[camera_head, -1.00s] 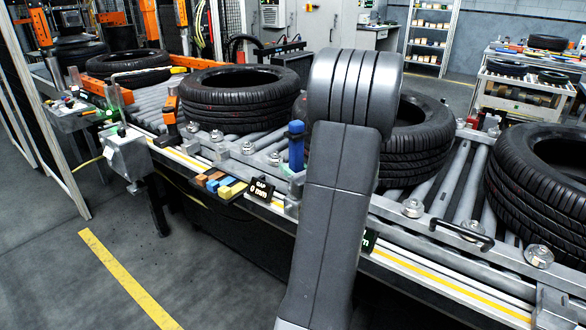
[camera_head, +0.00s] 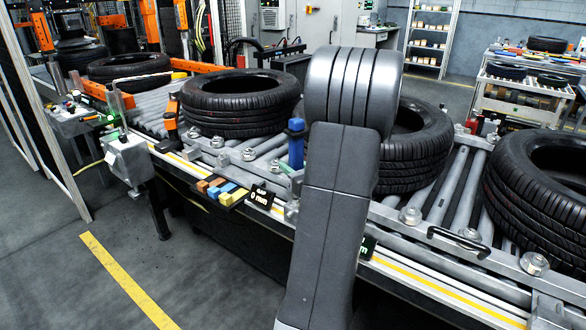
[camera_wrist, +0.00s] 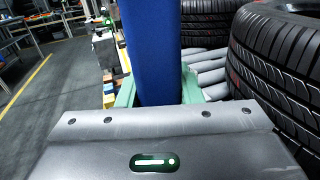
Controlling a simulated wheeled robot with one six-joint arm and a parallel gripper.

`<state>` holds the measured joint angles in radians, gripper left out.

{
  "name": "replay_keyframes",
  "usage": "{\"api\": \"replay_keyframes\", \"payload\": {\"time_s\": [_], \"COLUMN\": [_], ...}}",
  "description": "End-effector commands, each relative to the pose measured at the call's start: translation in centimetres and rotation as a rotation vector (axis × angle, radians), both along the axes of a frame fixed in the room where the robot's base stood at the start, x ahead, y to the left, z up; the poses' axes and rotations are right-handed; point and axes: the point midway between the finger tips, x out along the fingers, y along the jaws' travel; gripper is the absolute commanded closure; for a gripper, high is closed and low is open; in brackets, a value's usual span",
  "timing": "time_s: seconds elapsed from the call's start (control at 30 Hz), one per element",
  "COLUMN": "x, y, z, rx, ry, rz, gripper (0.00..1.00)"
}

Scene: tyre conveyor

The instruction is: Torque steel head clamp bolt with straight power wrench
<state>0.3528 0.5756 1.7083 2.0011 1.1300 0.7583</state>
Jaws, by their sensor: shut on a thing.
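The power wrench (camera_head: 296,144) shows as an upright blue cylinder just left of my arm, above the conveyor's near rail. In the wrist view the blue wrench body (camera_wrist: 152,50) stands between the two greenish fingers of my gripper (camera_wrist: 157,92), which is shut on it. In the head view my arm hides most of the gripper. The wrench's lower end is hidden in both views. I cannot tell whether the wrench touches a bolt.
Large tyres lie on the rollers, one tyre (camera_head: 240,100) behind left and one tyre (camera_head: 545,185) at right. A black handle (camera_head: 460,240) stands on the rail. The floor at left is clear.

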Motion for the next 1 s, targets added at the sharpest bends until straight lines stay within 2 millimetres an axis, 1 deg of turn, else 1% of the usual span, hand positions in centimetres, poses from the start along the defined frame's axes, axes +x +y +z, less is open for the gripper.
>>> {"api": "replay_keyframes", "payload": {"time_s": [0.03,0.6,1.0], "x": [0.0,0.0,0.0], "y": [0.0,0.0,0.0], "z": [0.7,3.7,3.7], "rx": [0.001,0.0,0.001], "ry": [-0.004,-0.006,-0.004], "rz": [0.0,0.001,0.001], "gripper": [1.0,1.0,1.0]}}
